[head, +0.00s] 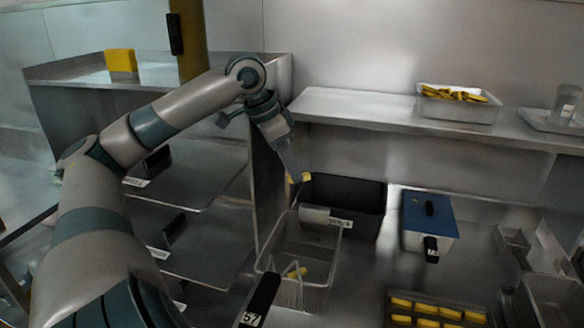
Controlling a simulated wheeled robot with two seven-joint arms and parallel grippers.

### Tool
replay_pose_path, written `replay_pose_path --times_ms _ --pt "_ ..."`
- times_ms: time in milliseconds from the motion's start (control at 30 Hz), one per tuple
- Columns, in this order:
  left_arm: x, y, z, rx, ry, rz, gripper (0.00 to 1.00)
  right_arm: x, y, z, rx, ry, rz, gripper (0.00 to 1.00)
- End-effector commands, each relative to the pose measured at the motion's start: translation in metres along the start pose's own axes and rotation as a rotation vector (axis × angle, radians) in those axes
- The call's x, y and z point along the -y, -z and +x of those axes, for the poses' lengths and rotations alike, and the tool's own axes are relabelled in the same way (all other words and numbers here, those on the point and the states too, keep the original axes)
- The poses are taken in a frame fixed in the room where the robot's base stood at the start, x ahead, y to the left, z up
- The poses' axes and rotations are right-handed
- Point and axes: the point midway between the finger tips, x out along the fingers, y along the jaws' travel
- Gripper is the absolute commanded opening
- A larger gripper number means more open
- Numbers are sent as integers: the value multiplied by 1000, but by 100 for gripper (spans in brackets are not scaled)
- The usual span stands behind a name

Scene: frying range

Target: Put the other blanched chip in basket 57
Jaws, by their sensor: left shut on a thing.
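My left arm reaches in from the left, and its gripper (294,176) points down, shut on a small yellow chip (305,177). The chip is at the left end of the black bin (362,190), near its rim; I cannot tell whether it touches the bin. Basket 57 (326,262) is a pale open basket in front of the bin, below my gripper. Its black handle (262,295) points toward me and bears the tag 57. A yellow chip (297,272) lies inside the basket. My right gripper is not in view.
A blue-lidded box (428,218) stands right of the bin. A tray of several yellow pieces (437,312) lies at the front. A pan of chips (458,104) sits on the back shelf (350,108). A metal rack (205,180) stands left of the basket.

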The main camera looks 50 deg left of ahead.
Motion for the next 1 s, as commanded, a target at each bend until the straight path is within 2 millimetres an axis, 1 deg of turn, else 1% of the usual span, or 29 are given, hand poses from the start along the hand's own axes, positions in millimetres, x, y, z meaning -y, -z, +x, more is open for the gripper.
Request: replay_pose_path --times_ms 33,100,433,467,500,533,567,867,1000 --pt "0 -2 4 0 0 0 0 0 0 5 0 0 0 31" --pt "0 -2 6 0 0 0 0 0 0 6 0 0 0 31" --pt "0 -2 6 -1 0 0 0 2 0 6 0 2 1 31" --pt "0 -2 6 -1 0 0 14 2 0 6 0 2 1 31" --pt "0 -2 6 -1 0 0 23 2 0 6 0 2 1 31" --pt "0 -2 6 -1 0 0 30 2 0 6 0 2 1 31" --pt "0 -2 6 -1 0 0 33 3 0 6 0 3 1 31" --pt "0 -2 6 -1 0 0 33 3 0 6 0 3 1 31" --pt "0 -2 2 -1 0 0 33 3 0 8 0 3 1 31"
